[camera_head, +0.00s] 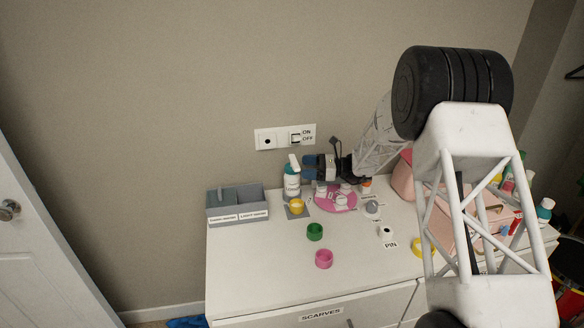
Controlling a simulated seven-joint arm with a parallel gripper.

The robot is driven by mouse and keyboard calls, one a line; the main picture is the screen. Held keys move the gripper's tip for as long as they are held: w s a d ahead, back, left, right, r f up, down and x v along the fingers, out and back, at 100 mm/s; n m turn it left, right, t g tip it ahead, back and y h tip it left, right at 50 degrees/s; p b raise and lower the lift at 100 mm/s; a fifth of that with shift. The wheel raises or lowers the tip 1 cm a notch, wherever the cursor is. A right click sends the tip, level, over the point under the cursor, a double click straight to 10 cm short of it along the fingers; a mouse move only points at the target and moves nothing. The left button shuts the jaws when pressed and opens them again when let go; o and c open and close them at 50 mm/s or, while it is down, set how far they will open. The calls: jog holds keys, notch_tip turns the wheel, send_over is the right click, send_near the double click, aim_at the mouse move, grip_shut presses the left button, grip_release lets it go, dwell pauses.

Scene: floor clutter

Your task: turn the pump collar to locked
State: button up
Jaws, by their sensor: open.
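A white pump bottle (291,187) with a teal band and a pale pump head stands upright near the back of the white cabinet top. Its collar is too small to make out, so I cannot tell whether it is locked. My gripper (309,168) comes in from the right, just beside the upper part of the bottle. Its blue-tipped fingers are open and point left toward the bottle. I cannot tell whether they touch it.
A grey compartment box (237,213) stands left of the bottle. A pink round mat (333,204) with small items lies below my gripper. Green (314,232) and magenta (324,259) rings lie in front. A pink case (403,178) stands right. A switch plate (285,137) is on the wall.

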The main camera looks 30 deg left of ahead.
jog(key=shift+x, duration=2.85)
jog(key=shift+c, duration=0.5)
